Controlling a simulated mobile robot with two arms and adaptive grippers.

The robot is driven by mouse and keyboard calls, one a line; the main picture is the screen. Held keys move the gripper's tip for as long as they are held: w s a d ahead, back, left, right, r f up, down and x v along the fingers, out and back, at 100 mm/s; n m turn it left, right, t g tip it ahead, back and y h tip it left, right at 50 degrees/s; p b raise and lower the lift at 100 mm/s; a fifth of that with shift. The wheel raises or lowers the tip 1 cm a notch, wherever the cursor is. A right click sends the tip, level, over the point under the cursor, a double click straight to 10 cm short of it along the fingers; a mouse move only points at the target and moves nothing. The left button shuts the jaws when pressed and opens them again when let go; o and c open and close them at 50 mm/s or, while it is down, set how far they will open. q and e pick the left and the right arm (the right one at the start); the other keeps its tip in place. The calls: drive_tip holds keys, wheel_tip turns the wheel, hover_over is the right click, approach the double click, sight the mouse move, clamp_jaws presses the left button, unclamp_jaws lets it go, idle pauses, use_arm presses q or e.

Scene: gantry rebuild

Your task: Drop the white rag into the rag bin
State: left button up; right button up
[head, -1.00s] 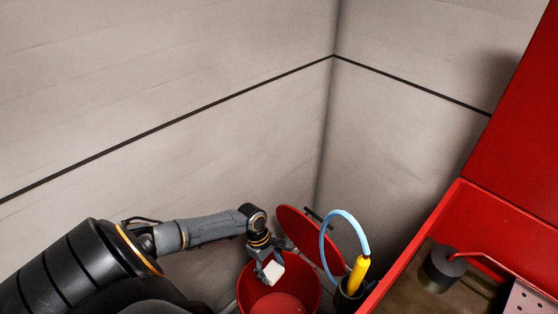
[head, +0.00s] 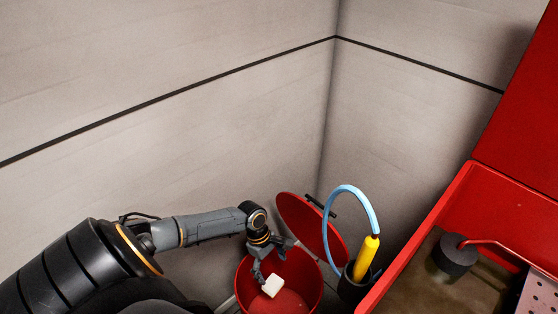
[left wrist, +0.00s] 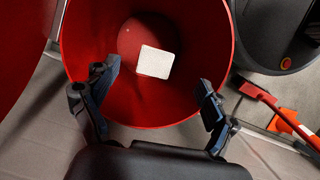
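The white rag (head: 271,286) is a small white block inside the open red rag bin (head: 312,296). In the left wrist view the rag (left wrist: 156,62) lies within the bin's mouth (left wrist: 215,40), clear of both fingers. Whether it rests on the bin's bottom or is still falling, I cannot tell. My left gripper (head: 270,263) is over the bin's mouth; its fingers (left wrist: 155,85) are spread wide with nothing between them. My right gripper is not in view.
The bin's red lid (head: 312,228) stands open behind it. A dark holder (head: 352,290) with a yellow-handled tool (head: 366,258) and light-blue hose (head: 345,190) stands right of the bin. A red-walled basin (head: 420,250) fills the right. Walls meet behind.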

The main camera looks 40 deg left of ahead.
use_arm(q)
drive_tip(key=shift+r, duration=0.1)
drive_tip(key=v, duration=1.1)
drive_tip(key=shift+r, duration=0.4)
drive_tip(key=shift+a, duration=0.15)
